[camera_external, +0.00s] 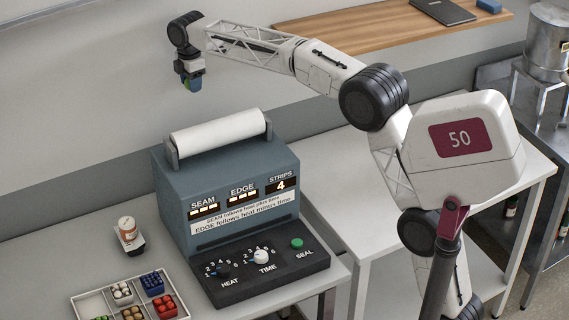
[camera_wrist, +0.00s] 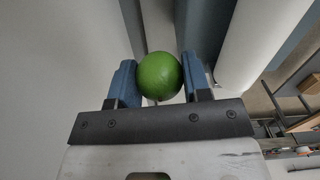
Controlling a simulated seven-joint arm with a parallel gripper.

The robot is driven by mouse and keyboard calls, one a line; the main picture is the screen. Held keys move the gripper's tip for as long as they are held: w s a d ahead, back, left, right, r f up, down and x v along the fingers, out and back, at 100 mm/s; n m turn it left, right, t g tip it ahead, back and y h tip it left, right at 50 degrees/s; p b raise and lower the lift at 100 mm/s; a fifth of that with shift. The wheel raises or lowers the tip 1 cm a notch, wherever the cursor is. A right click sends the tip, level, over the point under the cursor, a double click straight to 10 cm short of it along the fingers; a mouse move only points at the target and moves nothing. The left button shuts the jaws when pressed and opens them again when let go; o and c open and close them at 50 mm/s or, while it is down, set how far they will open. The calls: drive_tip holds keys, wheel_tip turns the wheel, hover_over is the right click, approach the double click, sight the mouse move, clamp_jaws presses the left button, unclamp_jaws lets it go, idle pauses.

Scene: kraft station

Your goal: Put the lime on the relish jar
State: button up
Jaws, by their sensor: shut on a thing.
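My gripper (camera_external: 189,86) is raised high above the table, up and to the left of the sealing machine. It is shut on the lime, a round green fruit. In the wrist view the lime (camera_wrist: 159,76) sits between the two blue fingers of my gripper (camera_wrist: 160,72). In the external view only a small green part of it shows. A small jar (camera_external: 127,228) with a pale label and an orange-brown body stands at the left of the table, below my gripper and well apart from it. Its label is too small to read, so I cannot tell whether it is the relish jar.
The blue-grey sealing machine (camera_external: 225,183) with a white roll (camera_external: 218,132) on top stands right of the jar. A divided white tray (camera_external: 91,302) of small coloured items lies in front of the jar. The table between jar and back wall is clear.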

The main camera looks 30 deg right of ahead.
drive_tip(key=s+a+f+n, duration=0.1)
drive_tip(key=a+f, duration=0.2)
drive_tip(key=a, duration=0.2)
drive_tip(key=s+a+f+n, duration=0.1)
drive_tip(key=s+a+f, duration=0.1)
drive_tip(key=a, duration=0.3)
drive_tip(key=s+a+f+n, duration=0.1)
drive_tip(key=s+a+f, duration=0.1)
drive_tip(key=a+f, duration=0.3)
drive_tip(key=shift+a+n, duration=0.4)
drive_tip(key=shift+a, duration=0.15)
drive_tip(key=s+a+f+n, duration=0.2)
drive_tip(key=s+a+f, duration=0.2)
drive_tip(key=a, duration=0.3)
drive_tip(key=s+a+f+n, duration=0.1)
drive_tip(key=s+a+f, duration=0.3)
drive_tip(key=a, duration=0.3)
drive_tip(key=shift+s+f+n, duration=0.2)
drive_tip(key=shift+f+n, duration=0.2)
drive_tip(key=shift+f, duration=0.45)
hover_over(126, 222)
drive_tip(key=shift+d+f, duration=0.1)
drive_tip(key=shift+f, duration=3.05)
drive_tip(key=shift+f, duration=1.85)
drive_tip(key=shift+f, duration=0.1)
drive_tip(key=o, duration=0.9)
